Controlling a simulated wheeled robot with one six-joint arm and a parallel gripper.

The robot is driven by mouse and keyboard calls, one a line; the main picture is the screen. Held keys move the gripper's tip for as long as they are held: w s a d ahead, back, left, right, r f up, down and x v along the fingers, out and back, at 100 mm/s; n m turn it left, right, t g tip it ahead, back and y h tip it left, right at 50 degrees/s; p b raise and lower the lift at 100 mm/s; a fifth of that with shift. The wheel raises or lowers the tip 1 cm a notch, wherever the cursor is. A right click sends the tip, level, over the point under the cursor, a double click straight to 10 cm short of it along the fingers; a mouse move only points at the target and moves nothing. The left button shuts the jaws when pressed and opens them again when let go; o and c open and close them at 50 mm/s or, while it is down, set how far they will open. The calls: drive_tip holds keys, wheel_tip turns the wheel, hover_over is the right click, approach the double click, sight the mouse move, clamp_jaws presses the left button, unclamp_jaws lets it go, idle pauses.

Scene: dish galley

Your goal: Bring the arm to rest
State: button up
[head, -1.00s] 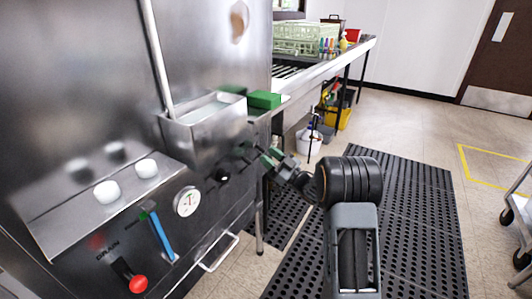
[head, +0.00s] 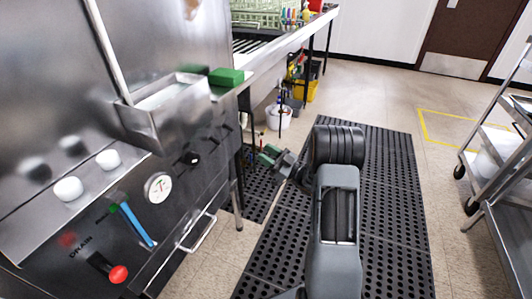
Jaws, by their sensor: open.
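My gripper (head: 268,154) is open, with green-tipped fingers pointing left and nothing visible between them. It hangs in front of the steel machine (head: 60,110), to the right of its front panel and apart from it. Behind it in the picture is the black floor mat. My dark arm reaches up from the bottom of the view and bends left toward the gripper.
The panel carries a dial (head: 158,188), a blue lever (head: 136,226) and a red knob (head: 118,274). A green block (head: 226,77) sits by the steel tray (head: 170,112). A wheeled cart (head: 492,172) stands at right. The black mat (head: 392,200) between is clear.

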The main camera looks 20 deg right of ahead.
wheel_tip(320, 180, up, 23)
drive_tip(key=w+a+m+g+h+p, duration=0.15)
drive_tip(key=m+h+p, duration=0.55)
drive_tip(key=h+p, duration=0.95)
drive_tip(key=s+a+r+m+g+p, duration=0.1)
drive_tip(key=s+a+r+g+p, duration=0.1)
drive_tip(key=s, duration=0.6)
drive_tip(key=s+a+r+m+g+p, duration=0.1)
drive_tip(key=s+a+r+g+p, duration=0.1)
drive_tip(key=s+r+g+p, duration=0.3)
drive_tip(key=s+a+r+m+g+p, duration=0.2)
drive_tip(key=s+r+g+p, duration=0.2)
drive_tip(key=s+p, duration=0.3)
drive_tip(key=s, duration=0.4)
drive_tip(key=shift+s+a, duration=0.25)
drive_tip(key=shift+a, duration=0.15)
